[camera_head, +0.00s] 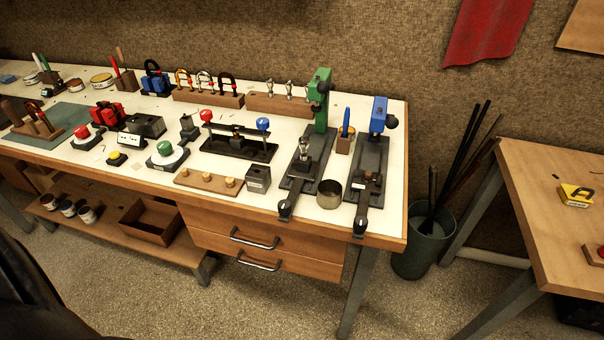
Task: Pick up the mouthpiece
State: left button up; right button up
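Several small silver pieces shaped like mouthpieces (289,88) stand upright in a wooden block (262,103) at the back of the white-topped bench. Another silver piece of similar shape (304,147) stands on the dark base of the green press (321,100). I cannot tell which one the task means. Neither of my grippers is in view.
The bench (396,200) also carries a blue press (378,115), a brass-coloured cup (329,194), a dark box (258,178) and a wooden strip with pegs (208,183). A bin of rods (424,248) stands between it and a second table (540,180).

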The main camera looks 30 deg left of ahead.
aim_at(303, 141)
jog(key=u, duration=1.3)
